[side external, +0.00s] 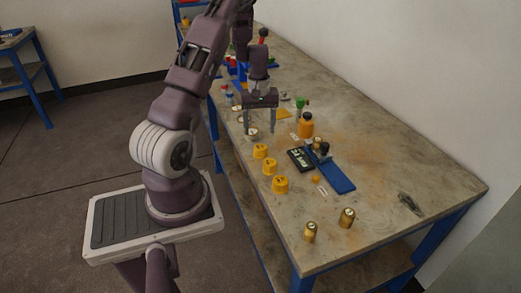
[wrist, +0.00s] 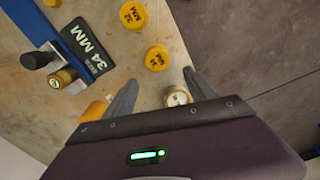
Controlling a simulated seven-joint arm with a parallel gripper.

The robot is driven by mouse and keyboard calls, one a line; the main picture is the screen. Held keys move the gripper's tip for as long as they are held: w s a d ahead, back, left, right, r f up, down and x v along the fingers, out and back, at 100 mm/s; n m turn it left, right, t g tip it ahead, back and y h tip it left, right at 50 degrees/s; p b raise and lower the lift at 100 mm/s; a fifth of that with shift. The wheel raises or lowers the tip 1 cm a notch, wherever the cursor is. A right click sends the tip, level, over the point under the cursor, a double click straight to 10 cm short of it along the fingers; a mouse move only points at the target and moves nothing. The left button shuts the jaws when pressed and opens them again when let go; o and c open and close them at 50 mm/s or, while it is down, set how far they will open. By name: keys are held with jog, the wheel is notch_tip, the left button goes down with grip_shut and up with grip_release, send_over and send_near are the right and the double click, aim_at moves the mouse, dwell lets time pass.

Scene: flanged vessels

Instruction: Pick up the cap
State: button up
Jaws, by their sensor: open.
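My gripper (side external: 259,131) is open and empty, pointing down over the far half of the table; its two fingers also show in the wrist view (wrist: 160,79). A small round pale-topped piece (wrist: 177,97) lies beside the right finger in the wrist view; in the side view it shows near the left fingertip (side external: 252,134). Yellow round caps stand in a row in front of the gripper (side external: 260,151), (side external: 269,167), (side external: 280,185). Two show in the wrist view with "32 MM" (wrist: 132,15) and another "MM" mark (wrist: 157,58). Which piece is the task's cap I cannot tell.
A black "34 MM" sign (wrist: 87,48) lies beside a blue plate (side external: 334,175) bearing dark-topped fittings. Two brass cylinders (side external: 311,232), (side external: 347,217) stand near the front. Several coloured pieces crowd behind the gripper. The table's front right is mostly clear.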

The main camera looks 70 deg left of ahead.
aim_at(260, 146)
jog(key=f, duration=0.4)
jog(key=d+f, duration=0.1)
jog(key=f, duration=0.1)
jog(key=shift+f, duration=0.3)
jog(key=c, duration=1.4)
notch_tip(260, 146, up, 10)
jog(key=w, duration=0.1)
jog(key=w+d, duration=0.2)
jog(key=w, duration=0.3)
jog(key=w+d+r, duration=0.1)
jog(key=w+d, duration=0.1)
jog(key=w, duration=0.4)
jog(key=w+d, duration=0.2)
jog(key=w, duration=0.4)
jog(key=shift+d+r, duration=0.1)
jog(key=shift+r, duration=0.1)
